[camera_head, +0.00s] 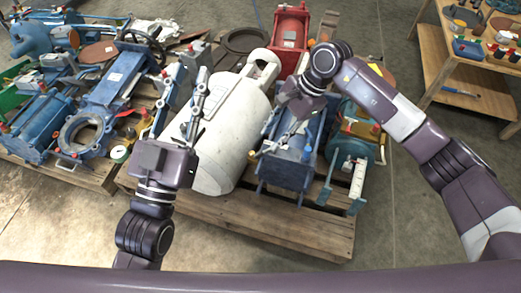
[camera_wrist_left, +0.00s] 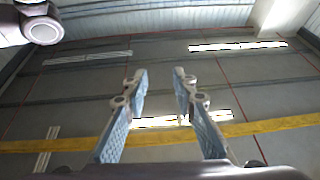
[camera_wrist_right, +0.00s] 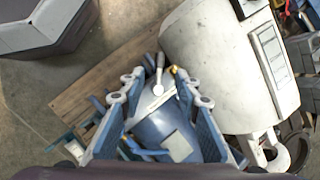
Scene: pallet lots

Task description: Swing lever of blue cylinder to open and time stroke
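The blue cylinder (camera_head: 290,172) lies on the wooden pallet, right of the large white cylinder. Its body also shows below and between the fingers in the right wrist view (camera_wrist_right: 160,128). A pale metal lever (camera_wrist_right: 160,66) with a round pivot stands out near the fingertips there. My right gripper (camera_head: 284,136) points down over the blue cylinder, its fingers apart; in the right wrist view (camera_wrist_right: 160,84) they straddle the lever area. I cannot tell whether they touch it. My left gripper (camera_head: 183,88) is raised in front of the white cylinder, open and empty, also in the left wrist view (camera_wrist_left: 161,78).
Blue valves (camera_head: 85,130) crowd the left pallet. Bare pallet boards (camera_head: 300,228) and floor show in front.

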